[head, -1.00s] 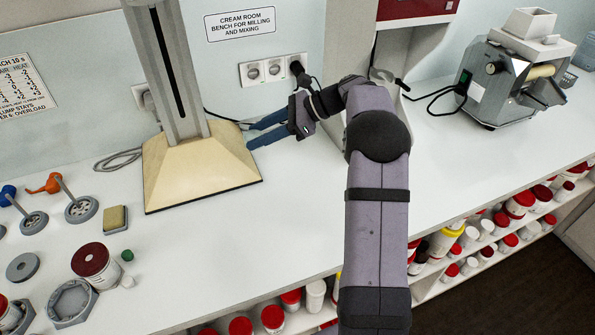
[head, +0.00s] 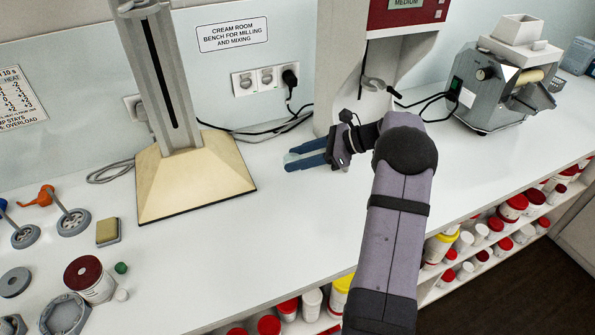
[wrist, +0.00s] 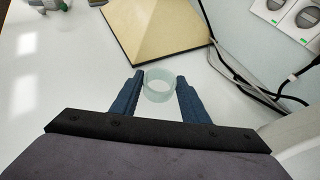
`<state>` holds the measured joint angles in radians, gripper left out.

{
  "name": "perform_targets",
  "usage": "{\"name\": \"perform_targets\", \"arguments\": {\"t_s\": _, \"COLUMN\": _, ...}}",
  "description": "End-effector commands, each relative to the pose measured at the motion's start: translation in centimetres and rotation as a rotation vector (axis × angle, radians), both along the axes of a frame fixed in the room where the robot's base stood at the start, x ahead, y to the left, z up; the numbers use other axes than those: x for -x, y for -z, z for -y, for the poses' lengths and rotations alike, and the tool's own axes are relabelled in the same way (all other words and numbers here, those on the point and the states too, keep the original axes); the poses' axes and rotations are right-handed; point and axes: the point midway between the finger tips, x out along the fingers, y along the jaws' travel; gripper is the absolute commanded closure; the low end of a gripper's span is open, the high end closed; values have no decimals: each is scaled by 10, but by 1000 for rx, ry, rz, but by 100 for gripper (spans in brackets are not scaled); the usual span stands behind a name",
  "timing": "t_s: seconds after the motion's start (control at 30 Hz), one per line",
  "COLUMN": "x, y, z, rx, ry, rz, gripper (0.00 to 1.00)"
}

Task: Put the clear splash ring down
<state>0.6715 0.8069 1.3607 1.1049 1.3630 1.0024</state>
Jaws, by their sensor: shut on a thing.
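The clear splash ring (wrist: 159,85) is a short, see-through, pale green ring. In the wrist view it sits between the two blue fingertips of my gripper (wrist: 160,92), which is shut on it. In the head view my gripper (head: 292,162) is low over the white bench, to the right of the cream stand base, with its fingers pointing left. The ring (head: 291,155) shows only faintly there, at the fingertips. I cannot tell whether it touches the bench.
The stand's cream base (head: 195,178) is left of my gripper. Black cables (head: 265,130) run along the wall behind. A grey mill (head: 500,85) stands at the right. Discs, a sponge (head: 108,232) and a jar (head: 88,280) are at the left. The bench in front is clear.

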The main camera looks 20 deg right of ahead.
Motion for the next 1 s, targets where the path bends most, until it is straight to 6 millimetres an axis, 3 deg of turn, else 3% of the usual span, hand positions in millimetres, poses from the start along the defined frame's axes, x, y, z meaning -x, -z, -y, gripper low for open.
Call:
{"name": "perform_targets", "arguments": {"t_s": 0.1, "x": 0, "y": 11, "z": 0, "rx": -1, "ry": 0, "rz": 0, "gripper": 80}}
{"name": "perform_targets", "arguments": {"t_s": 0.37, "x": 0, "y": 18, "z": 0, "rx": -1, "ry": 0, "rz": 1, "gripper": 80}}
{"name": "perform_targets", "arguments": {"t_s": 0.7, "x": 0, "y": 51, "z": 0, "rx": 0, "ry": 0, "rz": -1, "gripper": 80}}
{"name": "perform_targets", "arguments": {"t_s": 1.0, "x": 0, "y": 53, "z": 0, "rx": 0, "ry": 0, "rz": 1, "gripper": 80}}
